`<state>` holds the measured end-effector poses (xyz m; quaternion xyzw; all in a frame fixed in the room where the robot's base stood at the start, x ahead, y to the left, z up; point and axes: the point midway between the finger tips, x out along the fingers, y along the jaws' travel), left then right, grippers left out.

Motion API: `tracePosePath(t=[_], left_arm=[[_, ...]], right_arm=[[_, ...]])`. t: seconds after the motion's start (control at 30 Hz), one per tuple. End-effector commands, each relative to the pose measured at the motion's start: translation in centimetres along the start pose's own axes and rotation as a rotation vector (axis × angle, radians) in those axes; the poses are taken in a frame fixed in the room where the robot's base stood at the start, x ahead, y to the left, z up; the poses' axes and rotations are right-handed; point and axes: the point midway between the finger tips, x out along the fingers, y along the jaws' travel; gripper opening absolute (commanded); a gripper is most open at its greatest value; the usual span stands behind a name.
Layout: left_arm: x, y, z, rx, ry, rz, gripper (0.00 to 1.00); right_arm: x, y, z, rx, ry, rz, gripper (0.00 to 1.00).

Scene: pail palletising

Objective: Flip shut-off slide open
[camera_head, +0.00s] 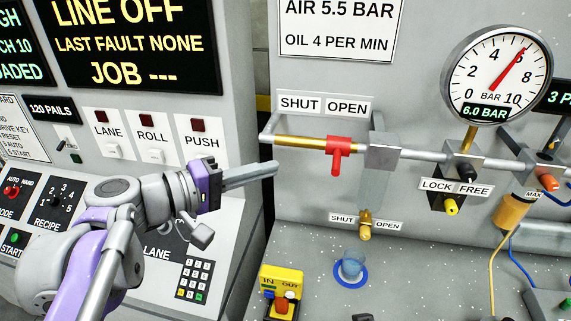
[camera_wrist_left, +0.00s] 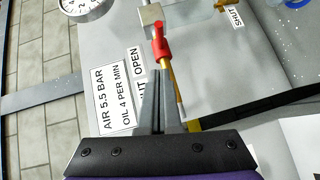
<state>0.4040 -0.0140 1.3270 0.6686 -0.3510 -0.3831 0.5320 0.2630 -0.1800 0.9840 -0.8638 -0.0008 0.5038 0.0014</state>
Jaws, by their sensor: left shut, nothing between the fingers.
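The red shut-off slide (camera_head: 339,148) with a short handle hanging down sits on a brass pipe (camera_head: 300,143), against a grey block (camera_head: 382,152). It is below the OPEN label (camera_head: 347,107) and right of the SHUT label (camera_head: 299,103). My left gripper (camera_head: 274,168) is shut and empty, left of and lower than the slide in the head view, apart from it. In the left wrist view the red slide (camera_wrist_left: 161,50) appears just beyond the shut fingertips (camera_wrist_left: 158,76); the gap in depth is hard to judge. My right gripper is not in view.
A round gauge (camera_head: 497,75) reads about 6 bar. A lower brass valve (camera_head: 365,226) has its own SHUT and OPEN labels. A black knob (camera_head: 465,172) and LOCK/FREE plate (camera_head: 456,187) are to the right. A blue cup (camera_head: 352,264) and yellow box (camera_head: 282,283) stand below.

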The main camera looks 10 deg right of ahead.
Motion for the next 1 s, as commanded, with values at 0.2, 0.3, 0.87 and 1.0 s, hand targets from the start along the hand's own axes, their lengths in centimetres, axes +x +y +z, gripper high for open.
tracePosePath(t=[0.2,0.3,0.87,1.0], left_arm=[[-2.1,0.0,-0.1,0.0,0.002,0.0,0.0],[-2.3,0.1,0.0,0.0,0.0,0.0,0.0],[-3.3,-10.0,3.7,0.097,-0.025,-0.294,0.0],[-6.4,-19.9,6.5,0.222,-0.036,-0.597,0.0]], right_arm=[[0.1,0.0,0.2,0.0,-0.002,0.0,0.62],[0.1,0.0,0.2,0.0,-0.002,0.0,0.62],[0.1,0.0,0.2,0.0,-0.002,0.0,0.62],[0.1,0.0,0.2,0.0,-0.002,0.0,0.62]])
